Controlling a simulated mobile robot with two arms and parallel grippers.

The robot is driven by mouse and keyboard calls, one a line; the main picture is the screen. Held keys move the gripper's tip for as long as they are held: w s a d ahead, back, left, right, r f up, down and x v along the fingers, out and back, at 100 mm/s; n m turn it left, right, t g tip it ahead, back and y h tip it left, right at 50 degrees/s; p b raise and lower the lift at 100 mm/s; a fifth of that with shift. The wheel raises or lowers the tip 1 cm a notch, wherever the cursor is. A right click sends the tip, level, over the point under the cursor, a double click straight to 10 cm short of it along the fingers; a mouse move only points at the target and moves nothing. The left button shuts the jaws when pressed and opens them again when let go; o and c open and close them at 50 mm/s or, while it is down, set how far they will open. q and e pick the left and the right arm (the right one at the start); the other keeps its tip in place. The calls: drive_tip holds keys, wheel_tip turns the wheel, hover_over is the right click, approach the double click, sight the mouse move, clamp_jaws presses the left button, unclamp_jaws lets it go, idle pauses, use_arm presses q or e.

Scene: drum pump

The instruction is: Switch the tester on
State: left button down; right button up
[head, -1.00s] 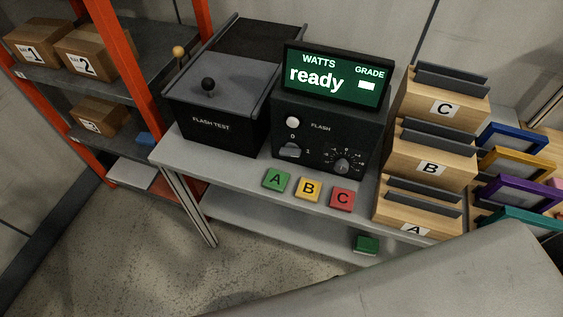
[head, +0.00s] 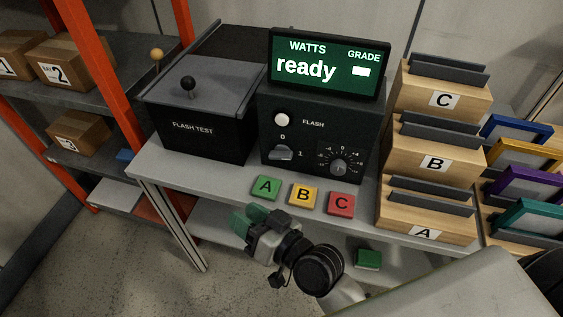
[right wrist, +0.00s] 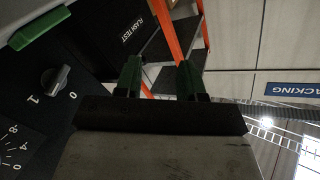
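The tester (head: 320,135) is a black box on the grey bench, its green display (head: 327,66) lit with "ready". On its front are a grey rotary switch (head: 281,153) marked 0 and 1, a white FLASH button (head: 282,119) and a round dial (head: 338,167). The switch also shows at the left of the right wrist view (right wrist: 55,78); I cannot tell exactly which mark it points to. My right gripper (head: 239,222), with green fingers, is in front of the bench edge, below the switch and apart from it. Its fingers (right wrist: 160,78) are apart with nothing between them.
The FLASH TEST box (head: 200,140) stands left of the tester. Wooden bins (head: 430,160) stand at right. An orange-framed shelf (head: 110,90) with cartons is at left.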

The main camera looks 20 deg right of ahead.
sight(282, 159)
drive_tip(key=w+d+r+m+t+h, duration=0.2)
drive_tip(key=w+r+m+t+h, duration=0.2)
drive_tip(key=r+m+t+h, duration=0.5)
drive_tip(key=d+f+m+g+h, duration=0.3)
drive_tip(key=f+m+g+h, duration=0.7)
drive_tip(key=m, duration=0.4)
drive_tip(key=shift+t+h, duration=0.4)
drive_tip(key=shift+t, duration=0.3)
drive_tip(key=x, duration=0.7)
drive_tip(key=p+x, duration=0.1)
drive_tip(key=x, duration=0.3)
drive_tip(key=shift+s+f, duration=0.1)
drive_tip(key=shift+f, duration=0.2)
drive_tip(key=shift+c, duration=0.4)
